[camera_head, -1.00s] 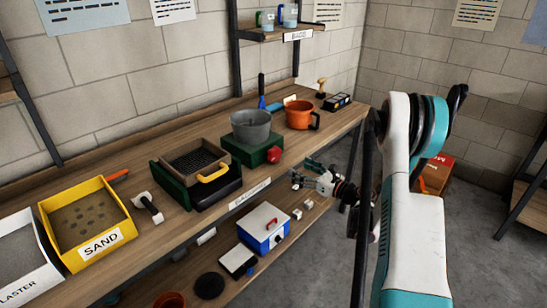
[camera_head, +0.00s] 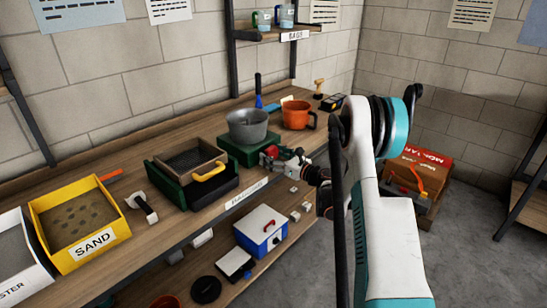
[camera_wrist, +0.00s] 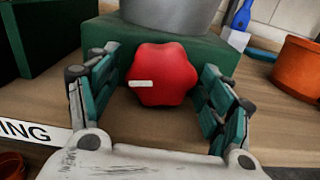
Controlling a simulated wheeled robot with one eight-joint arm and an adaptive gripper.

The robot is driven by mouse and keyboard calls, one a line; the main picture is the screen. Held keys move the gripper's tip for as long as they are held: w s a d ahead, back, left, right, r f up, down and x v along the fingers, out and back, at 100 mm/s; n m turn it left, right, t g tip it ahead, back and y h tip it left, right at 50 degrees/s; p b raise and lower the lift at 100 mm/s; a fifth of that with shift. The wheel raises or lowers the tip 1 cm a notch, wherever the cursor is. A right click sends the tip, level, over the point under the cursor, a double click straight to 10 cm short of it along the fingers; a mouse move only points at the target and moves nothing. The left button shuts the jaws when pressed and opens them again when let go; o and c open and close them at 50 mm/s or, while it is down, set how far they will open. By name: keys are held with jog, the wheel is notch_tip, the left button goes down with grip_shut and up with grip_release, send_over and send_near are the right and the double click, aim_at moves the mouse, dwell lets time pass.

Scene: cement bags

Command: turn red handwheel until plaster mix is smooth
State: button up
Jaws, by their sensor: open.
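The red handwheel (camera_wrist: 162,75) is a lobed knob with a small white mark on its left side, on the front of a green base. In the wrist view my gripper (camera_wrist: 160,95) is open, with one finger on each side of the handwheel and a gap on each side. The grey mixing bucket (camera_head: 248,126) sits on the green base (camera_head: 236,152); the plaster mix inside cannot be made out. In the head view my gripper (camera_head: 272,158) is at the handwheel and hides most of it.
An orange pot (camera_head: 297,115) stands right of the bucket. A black and green box with a sieve (camera_head: 190,160) stands left, then a yellow sand tray (camera_head: 75,228). A blue and white box (camera_head: 262,232) is on the lower shelf. Open floor lies to the right.

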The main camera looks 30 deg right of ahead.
jog(key=c, duration=1.1)
jog(key=shift+o, duration=0.2)
jog(key=shift+m, duration=0.8)
jog(key=o, duration=1.1)
jog(key=shift+c, duration=0.2)
jog(key=shift+s, duration=0.1)
jog(key=v, duration=1.1)
jog(key=shift+s+d, duration=0.15)
jog(key=shift+s, duration=0.25)
